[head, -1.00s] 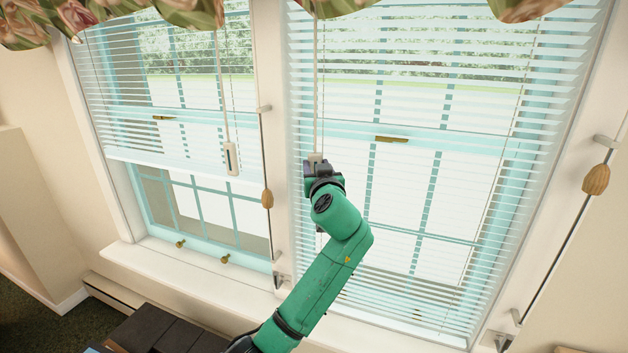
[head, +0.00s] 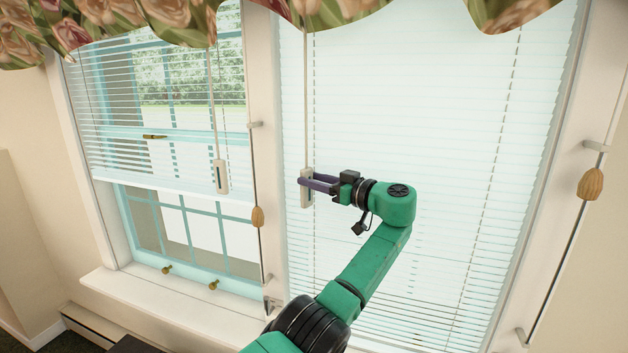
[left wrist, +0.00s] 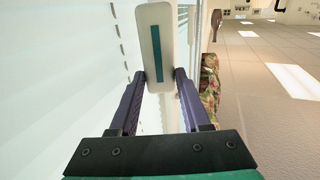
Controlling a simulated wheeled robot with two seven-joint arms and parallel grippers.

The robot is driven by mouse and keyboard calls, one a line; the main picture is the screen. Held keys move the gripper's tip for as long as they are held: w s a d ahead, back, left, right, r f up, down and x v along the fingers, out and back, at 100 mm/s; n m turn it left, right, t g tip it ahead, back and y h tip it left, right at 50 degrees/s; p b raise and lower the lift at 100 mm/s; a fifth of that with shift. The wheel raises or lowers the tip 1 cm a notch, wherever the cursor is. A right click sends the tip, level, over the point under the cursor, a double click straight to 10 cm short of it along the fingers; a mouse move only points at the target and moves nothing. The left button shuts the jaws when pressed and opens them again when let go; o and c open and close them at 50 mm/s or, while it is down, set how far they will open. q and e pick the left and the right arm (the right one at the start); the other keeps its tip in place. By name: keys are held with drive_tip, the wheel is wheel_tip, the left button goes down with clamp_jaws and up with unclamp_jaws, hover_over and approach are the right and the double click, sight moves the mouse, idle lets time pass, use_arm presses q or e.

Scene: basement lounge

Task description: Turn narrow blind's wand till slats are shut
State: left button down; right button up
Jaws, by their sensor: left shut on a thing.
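The right blind (head: 420,150) hangs full length; its slats look shut, with thin slits still showing near the bottom. Its wand (head: 306,90) hangs at its left edge and ends in a pale handle with a dark stripe (head: 307,199). My left gripper (head: 308,184) comes from the right and is shut on that handle. In the left wrist view the handle (left wrist: 155,25) stands between the fingertips. The left blind (head: 110,100) looks narrower in the picture, is partly raised and has open slats; its wand handle (head: 221,176) hangs free. My right gripper is out of view.
A cord with a wooden tassel (head: 257,216) hangs between the windows, and another wooden tassel (head: 591,184) hangs at the right. A floral valance (head: 400,14) crosses the top. The white sill (head: 190,306) runs below the left window.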

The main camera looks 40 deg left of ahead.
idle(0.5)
use_arm(q)
drive_tip(key=shift+c, duration=1.8)
unclamp_jaws()
drive_tip(key=shift+a+f, duration=0.1)
